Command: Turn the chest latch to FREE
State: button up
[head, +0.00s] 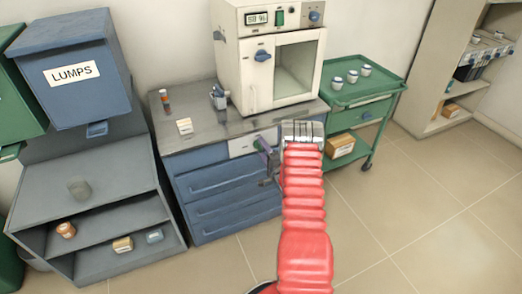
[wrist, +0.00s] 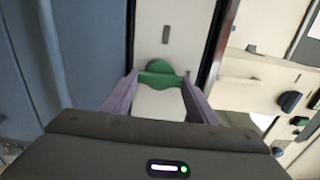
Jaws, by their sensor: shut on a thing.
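The blue chest of drawers (head: 225,190) stands under the bench top, with a pale plate (head: 242,146) at its upper right front. The plate also fills the middle of the wrist view (wrist: 172,22). My gripper (wrist: 160,82) is shut on the latch, one purple finger on each side. In the head view my gripper (head: 264,148) is at the chest's upper right front, and the latch is hidden there. No FREE lettering is readable; only small dark marks show on the plate.
A white furnace (head: 256,85) stands on the bench top (head: 195,135). A green trolley (head: 345,95) with three small cups is close at right. A grey shelf unit with a blue LUMPS bin (head: 80,85) is at left. The floor at right is clear.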

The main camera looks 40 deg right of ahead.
jog(key=shift+f, duration=0.1)
jog(key=o, duration=1)
jog(key=shift+o, duration=0.2)
jog(key=shift+s, duration=0.1)
jog(key=v, duration=1.3)
jog(key=shift+s+a, duration=0.15)
jog(key=shift+s, duration=0.1)
